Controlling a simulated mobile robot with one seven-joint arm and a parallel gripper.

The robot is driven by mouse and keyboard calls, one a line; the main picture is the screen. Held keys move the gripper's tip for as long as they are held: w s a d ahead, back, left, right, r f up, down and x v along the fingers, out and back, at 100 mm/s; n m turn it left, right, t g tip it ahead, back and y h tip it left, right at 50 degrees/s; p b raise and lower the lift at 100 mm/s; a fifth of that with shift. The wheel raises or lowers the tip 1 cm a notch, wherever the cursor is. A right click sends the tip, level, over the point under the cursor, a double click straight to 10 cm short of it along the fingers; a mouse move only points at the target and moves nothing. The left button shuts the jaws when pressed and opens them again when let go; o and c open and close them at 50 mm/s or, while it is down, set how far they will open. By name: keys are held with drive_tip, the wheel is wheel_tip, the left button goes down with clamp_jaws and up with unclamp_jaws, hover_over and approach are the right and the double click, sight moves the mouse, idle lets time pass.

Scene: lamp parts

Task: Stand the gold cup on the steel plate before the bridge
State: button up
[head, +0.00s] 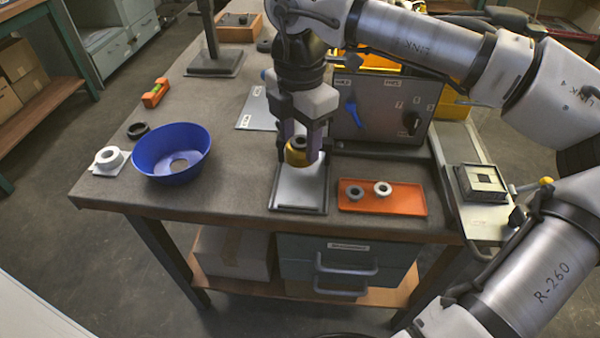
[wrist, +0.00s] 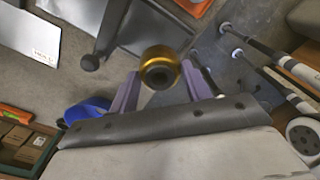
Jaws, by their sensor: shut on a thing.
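My gripper (head: 300,146) points down over the bench and is shut on the gold cup (head: 298,157), a small round piece with a dark opening. In the head view the cup overlaps the far end of a pale steel plate (head: 298,190) on a dark base. Whether it touches that plate I cannot tell. A grey panel box with knobs (head: 365,125), perhaps the bridge, stands behind and to the right, partly hidden by my arm.
An orange tray (head: 412,198) with two small rings lies right of the plate. A blue bowl (head: 150,158) and a white ring on a square (head: 108,160) are at left. A labelled pale sheet (head: 256,110) lies behind the gripper. Bare bench lies between bowl and plate.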

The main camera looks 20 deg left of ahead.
wheel_tip(320, 180, down, 9)
drive_tip(key=shift+r, duration=0.1)
idle(0.3)
drive_tip(key=o, duration=1)
wheel_tip(320, 180, up, 12)
drive_tip(key=shift+r+b, duration=0.1)
drive_tip(key=shift+b, duration=0.2)
